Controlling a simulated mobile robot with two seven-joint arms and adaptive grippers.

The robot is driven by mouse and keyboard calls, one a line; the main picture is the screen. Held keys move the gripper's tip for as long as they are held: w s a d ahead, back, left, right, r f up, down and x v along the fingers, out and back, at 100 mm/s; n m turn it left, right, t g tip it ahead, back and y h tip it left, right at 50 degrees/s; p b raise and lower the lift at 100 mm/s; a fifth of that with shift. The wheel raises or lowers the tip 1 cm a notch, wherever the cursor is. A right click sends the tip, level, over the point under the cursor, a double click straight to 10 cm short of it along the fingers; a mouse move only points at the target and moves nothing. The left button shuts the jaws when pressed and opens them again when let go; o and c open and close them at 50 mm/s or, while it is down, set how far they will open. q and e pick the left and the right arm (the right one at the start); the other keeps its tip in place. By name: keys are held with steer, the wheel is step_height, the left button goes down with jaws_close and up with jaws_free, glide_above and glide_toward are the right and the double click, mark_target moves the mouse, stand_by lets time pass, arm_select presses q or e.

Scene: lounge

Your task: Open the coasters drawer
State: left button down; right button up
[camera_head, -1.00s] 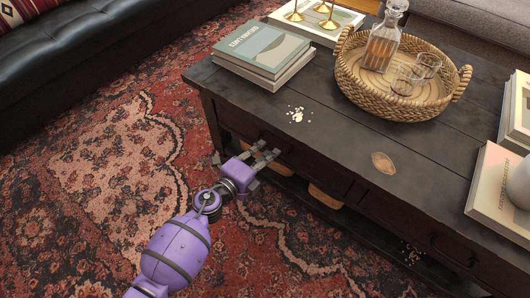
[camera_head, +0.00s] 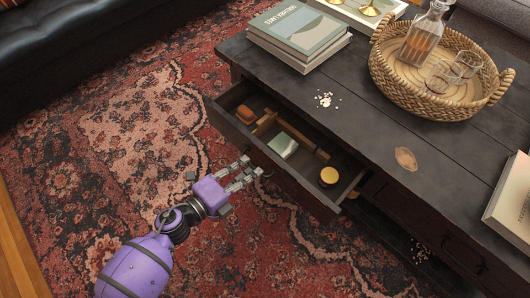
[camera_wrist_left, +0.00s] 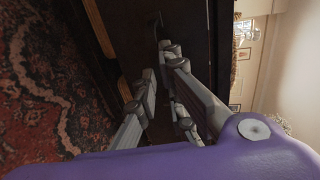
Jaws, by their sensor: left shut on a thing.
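The drawer (camera_head: 285,180) in the dark wooden coffee table (camera_head: 330,75) stands well open toward me, its inside in plain view in the head view. My left gripper (camera_head: 248,171) is at the outer face of the drawer front and is shut on the drawer handle, which the fingers mostly hide. In the left wrist view the gripper fingers (camera_wrist_left: 162,75) reach toward the dark drawer front. My right gripper is in neither view.
The drawer holds a brown item (camera_head: 246,114), wooden pieces (camera_head: 264,123), a pale green flat item (camera_head: 283,145) and a yellow-topped round tin (camera_head: 329,175). On the table are books (camera_head: 300,35) and a wicker tray (camera_head: 430,98). Patterned rug (camera_head: 130,130) lies clear in front.

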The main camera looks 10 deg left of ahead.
arm_select(q)
steer(key=f+v, duration=0.1)
steer(key=v, duration=0.6)
steer(key=shift+s+a+f, duration=0.25)
steer(key=c, duration=1.9)
jaws_free()
steer(key=shift+o, duration=0.2)
steer(key=v, duration=1.2)
